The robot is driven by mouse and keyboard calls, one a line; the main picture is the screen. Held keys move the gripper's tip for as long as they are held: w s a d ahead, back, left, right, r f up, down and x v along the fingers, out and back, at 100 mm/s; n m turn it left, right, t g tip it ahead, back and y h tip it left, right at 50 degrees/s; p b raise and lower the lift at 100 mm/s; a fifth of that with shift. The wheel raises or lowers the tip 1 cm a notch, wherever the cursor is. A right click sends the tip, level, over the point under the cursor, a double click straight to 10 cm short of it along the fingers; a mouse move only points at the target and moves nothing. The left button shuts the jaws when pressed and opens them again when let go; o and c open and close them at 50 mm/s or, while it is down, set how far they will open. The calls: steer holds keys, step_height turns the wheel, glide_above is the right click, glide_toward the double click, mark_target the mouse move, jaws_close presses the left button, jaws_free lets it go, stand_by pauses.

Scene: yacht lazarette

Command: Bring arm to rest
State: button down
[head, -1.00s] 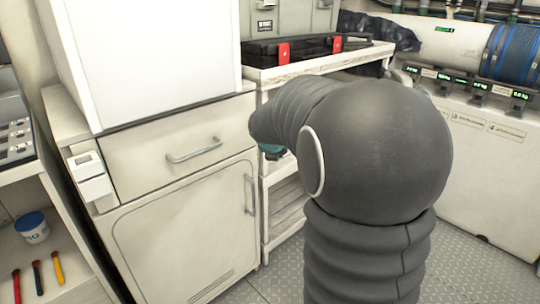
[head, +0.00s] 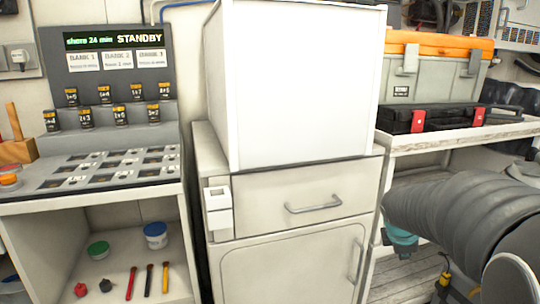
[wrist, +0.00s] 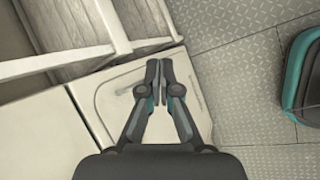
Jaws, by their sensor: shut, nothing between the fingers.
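My gripper (wrist: 158,72) shows in the wrist view with its two fingers together and nothing between them. It points down toward the grey patterned floor, in front of the white cabinet door. In the head view my dark grey arm fills the lower right, and the gripper's fingers do not show there.
A white cabinet (head: 285,205) with a drawer and door stands in the middle, a white box (head: 295,85) on top. A panel reading STANDBY (head: 110,50) stands left. A shelf at right holds a black case (head: 440,117) and a grey-orange box (head: 435,75). Floor (wrist: 235,85) is open.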

steer(key=s+a+r+m+y, duration=0.1)
steer(key=s+a+m+y, duration=0.1)
steer(key=s+a+m, duration=0.6)
steer(key=s+a+r+m+y, duration=0.2)
steer(key=s+a+m, duration=0.5)
steer(key=s, duration=0.9)
steer(key=a, duration=0.2)
steer(key=shift+s+a+m+t+y, duration=0.2)
steer(key=shift+a+m+t+y, duration=0.1)
steer(key=shift+a+m+t, duration=0.1)
steer(key=shift+d, duration=0.1)
